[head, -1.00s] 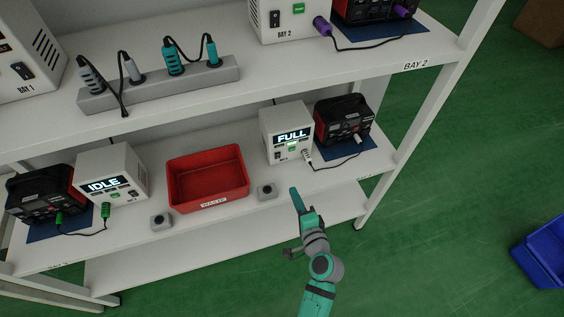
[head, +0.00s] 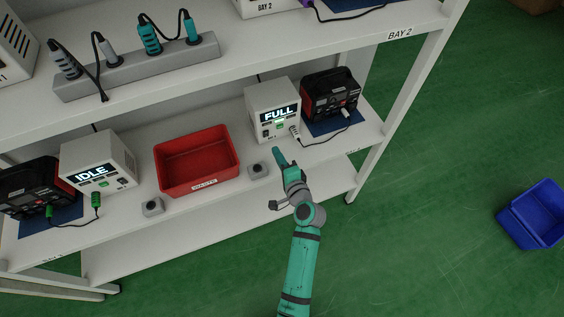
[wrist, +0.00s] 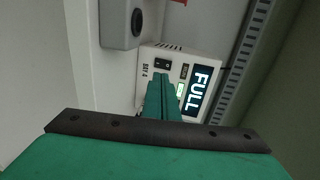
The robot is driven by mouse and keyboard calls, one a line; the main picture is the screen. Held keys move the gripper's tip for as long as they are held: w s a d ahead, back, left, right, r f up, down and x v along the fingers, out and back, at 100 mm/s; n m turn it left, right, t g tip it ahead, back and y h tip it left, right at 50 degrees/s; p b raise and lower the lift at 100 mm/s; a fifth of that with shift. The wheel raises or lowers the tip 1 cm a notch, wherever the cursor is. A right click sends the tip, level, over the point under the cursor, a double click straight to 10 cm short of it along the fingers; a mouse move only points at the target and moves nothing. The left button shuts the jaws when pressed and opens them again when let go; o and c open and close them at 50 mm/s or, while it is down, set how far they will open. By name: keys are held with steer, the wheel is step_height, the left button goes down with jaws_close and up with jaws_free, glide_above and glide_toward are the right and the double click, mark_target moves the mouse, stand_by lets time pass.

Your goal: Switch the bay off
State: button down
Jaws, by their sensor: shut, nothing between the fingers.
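A white charger box (head: 272,108) with a lit display reading FULL stands on the lower shelf, right of the red bin. In the wrist view the same box (wrist: 150,60) carries the label BAY 4, a black rocker switch (wrist: 163,65) and a lit green button (wrist: 180,90), partly behind my fingers. My gripper (head: 279,156) is shut and empty, in front of the box's lower front. In the wrist view the closed fingertips (wrist: 162,84) overlap the box's front near the switch; I cannot tell whether they touch.
A small grey button box (head: 258,171) sits at the shelf edge left of my gripper. A red bin (head: 197,190), an IDLE charger (head: 110,155) and a black-red battery (head: 331,90) share the shelf. The upper shelf (head: 225,78) overhangs.

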mark_target(267, 133)
steer(key=x, duration=0.3)
steer(key=r+x, duration=0.1)
steer(key=x, duration=0.1)
steer(key=shift+w+a+f, duration=0.1)
steer(key=shift+w+a, duration=0.05)
steer(key=shift+w, duration=0.1)
steer(key=shift+w+a, duration=0.2)
steer(key=shift+w, duration=0.4)
steer(key=shift+w+r, duration=0.25)
steer(key=shift+w, duration=0.05)
steer(key=shift+s, duration=0.35)
steer(key=r+v, duration=0.2)
steer(key=v, duration=1.1)
steer(key=shift+w, duration=0.25)
